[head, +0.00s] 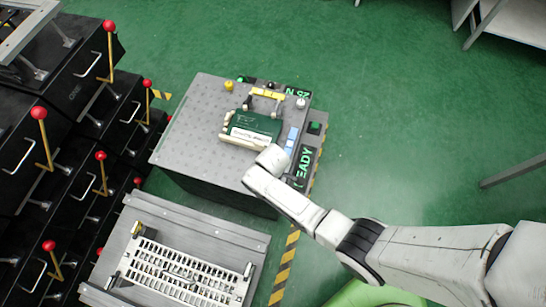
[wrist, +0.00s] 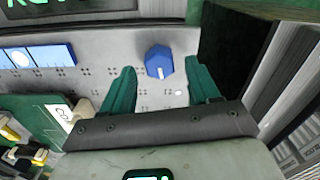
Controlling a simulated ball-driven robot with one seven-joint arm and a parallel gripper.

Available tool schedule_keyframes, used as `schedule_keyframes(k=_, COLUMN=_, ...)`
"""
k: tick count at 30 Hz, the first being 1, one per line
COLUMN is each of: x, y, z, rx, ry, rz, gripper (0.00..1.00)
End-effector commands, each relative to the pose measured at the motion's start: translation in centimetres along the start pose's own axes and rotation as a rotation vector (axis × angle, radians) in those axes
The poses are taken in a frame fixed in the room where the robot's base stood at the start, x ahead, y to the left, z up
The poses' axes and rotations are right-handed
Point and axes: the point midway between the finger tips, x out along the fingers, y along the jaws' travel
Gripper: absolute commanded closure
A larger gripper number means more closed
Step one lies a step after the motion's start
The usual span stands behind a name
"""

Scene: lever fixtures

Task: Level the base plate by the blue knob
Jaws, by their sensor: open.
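The blue knob (wrist: 159,62) shows in the wrist view, a faceted knob with a white mark on the grey plate's face. My gripper (wrist: 161,70) is open, its two teal fingers on either side of the knob in the picture. I cannot tell whether they touch it or how far above it they are. In the head view my arm hides the knob and the gripper fingers. The grey perforated base plate (head: 190,115) lies on a dark block and carries a green device (head: 252,128); the plate also shows in the wrist view (wrist: 112,32).
A blue panel (wrist: 40,57) sits left of the knob, and a lit green sign (head: 303,160) is on the near side. A yellow knob (head: 229,86) stands at the plate's far corner. Black cabinets with red-balled levers (head: 39,113) line the left.

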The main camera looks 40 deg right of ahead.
Motion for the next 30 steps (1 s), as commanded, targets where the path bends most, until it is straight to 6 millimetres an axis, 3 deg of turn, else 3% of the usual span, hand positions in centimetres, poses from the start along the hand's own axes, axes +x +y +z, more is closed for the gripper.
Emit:
schedule_keyframes(k=9, x=-6.0, y=0.0, z=0.0, rx=0.0, ry=0.002, rz=0.002, gripper=0.39)
schedule_keyframes(k=15, x=-8.6, y=0.0, z=0.0, rx=0.0, ry=0.001, rz=0.001, gripper=0.39)
schedule_keyframes(k=30, x=-9.4, y=0.0, z=0.0, rx=0.001, ry=0.0, rz=0.0, gripper=0.39)
